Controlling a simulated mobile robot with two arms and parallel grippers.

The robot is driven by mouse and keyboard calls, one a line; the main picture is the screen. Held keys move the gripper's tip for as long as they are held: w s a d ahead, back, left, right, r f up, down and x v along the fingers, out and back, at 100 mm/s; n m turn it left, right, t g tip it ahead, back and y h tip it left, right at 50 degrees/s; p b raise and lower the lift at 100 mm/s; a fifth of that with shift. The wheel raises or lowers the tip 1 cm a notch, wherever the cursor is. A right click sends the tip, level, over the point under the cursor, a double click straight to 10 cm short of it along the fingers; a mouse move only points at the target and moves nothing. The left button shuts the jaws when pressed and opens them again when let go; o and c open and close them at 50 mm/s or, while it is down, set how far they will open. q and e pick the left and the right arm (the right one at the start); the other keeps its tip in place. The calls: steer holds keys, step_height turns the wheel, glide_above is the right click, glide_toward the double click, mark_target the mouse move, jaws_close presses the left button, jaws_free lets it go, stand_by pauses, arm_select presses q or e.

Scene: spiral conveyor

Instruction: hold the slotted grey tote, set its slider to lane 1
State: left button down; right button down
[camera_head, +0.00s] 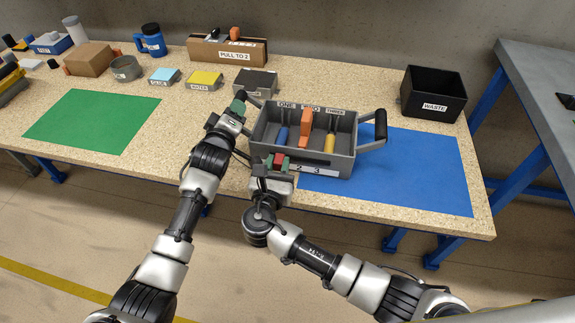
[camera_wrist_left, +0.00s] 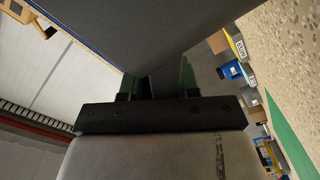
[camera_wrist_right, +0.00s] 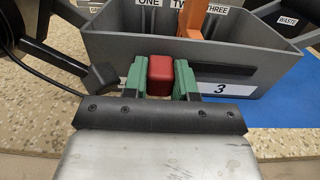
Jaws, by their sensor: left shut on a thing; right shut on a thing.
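The slotted grey tote (camera_head: 345,163) is over the table's front edge and the blue mat; I cannot tell if it is raised. Its back wall reads ONE, TWO, THREE. My left gripper (camera_head: 240,104) is shut on the tote's left handle, largely hidden by the fingers. My right gripper (camera_wrist_right: 160,78) is shut on the red slider knob (camera_wrist_right: 160,68) at the front wall. The knob sits left of the 2 and 3 marks; the 1 mark is hidden.
A black WASTE bin (camera_head: 433,94) stands behind the blue mat (camera_head: 420,165). A green mat (camera_head: 92,120) lies clear at left. Blue and yellow blocks, a grey box (camera_head: 256,82) and a PULL TO 2 carton (camera_head: 228,50) stand behind. The tote's right handle (camera_head: 380,126) is free.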

steer(key=shift+a, duration=0.15)
steer(key=c, duration=0.9)
jaws_free()
